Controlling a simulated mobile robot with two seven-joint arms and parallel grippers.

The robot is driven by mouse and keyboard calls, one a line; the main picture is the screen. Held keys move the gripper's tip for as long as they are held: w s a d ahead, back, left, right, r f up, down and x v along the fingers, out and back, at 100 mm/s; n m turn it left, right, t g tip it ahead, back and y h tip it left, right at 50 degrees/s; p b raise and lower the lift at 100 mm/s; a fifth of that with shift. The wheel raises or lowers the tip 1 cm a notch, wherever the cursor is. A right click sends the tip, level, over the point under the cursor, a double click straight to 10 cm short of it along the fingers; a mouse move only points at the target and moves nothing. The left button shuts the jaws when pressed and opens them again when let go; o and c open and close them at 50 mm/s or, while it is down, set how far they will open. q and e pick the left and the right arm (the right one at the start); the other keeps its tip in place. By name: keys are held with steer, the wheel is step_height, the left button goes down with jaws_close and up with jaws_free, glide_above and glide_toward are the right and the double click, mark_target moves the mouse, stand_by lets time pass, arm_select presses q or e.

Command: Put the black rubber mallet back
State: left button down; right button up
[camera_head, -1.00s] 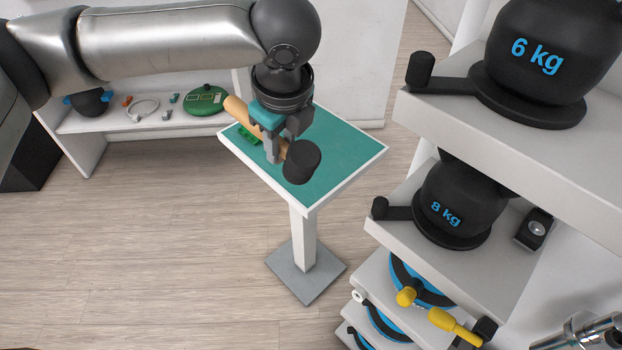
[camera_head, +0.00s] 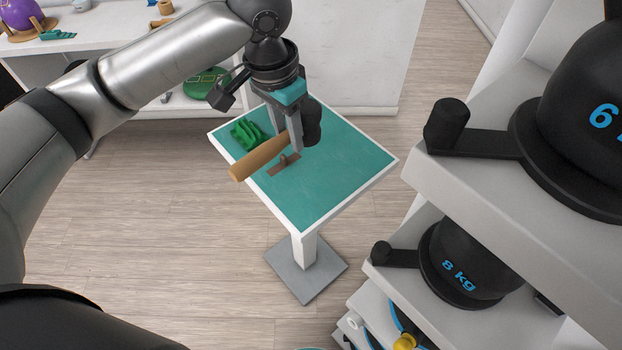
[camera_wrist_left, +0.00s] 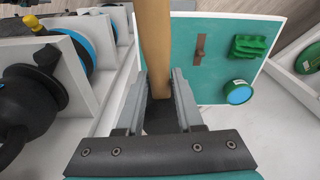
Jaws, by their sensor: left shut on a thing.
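The black rubber mallet has a tan wooden handle (camera_head: 262,156) and a black head (camera_head: 311,122). My left gripper (camera_head: 291,145) is shut on the handle close to the head, over the small table with the green top (camera_head: 335,175). The handle points to the near left, the head to the right. In the left wrist view the handle (camera_wrist_left: 154,45) runs up between my left fingers (camera_wrist_left: 160,105). The head is mostly hidden there behind the gripper. My right gripper is not in view.
A green holder (camera_head: 246,133) and a flat brown piece (camera_head: 284,164) are on the table top. A round green item with a blue face (camera_wrist_left: 238,92) shows in the wrist view. At right a white rack (camera_head: 440,180) holds kettlebell-like weights marked 6 and 8 kg (camera_head: 465,265).

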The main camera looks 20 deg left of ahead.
arm_select(q)
step_height(320, 180, down, 15)
steer(key=shift+s+r+b, duration=0.1)
steer(key=shift+b, duration=0.75)
steer(key=shift+f, duration=0.5)
steer(key=shift+f+b, duration=0.3)
steer(key=shift+f, duration=1.7)
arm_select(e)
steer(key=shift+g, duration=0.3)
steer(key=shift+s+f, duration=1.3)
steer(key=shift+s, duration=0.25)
arm_select(q)
steer(key=shift+f, duration=0.15)
steer(key=c, duration=0.5)
jaws_free()
steer(key=shift+c, duration=0.2)
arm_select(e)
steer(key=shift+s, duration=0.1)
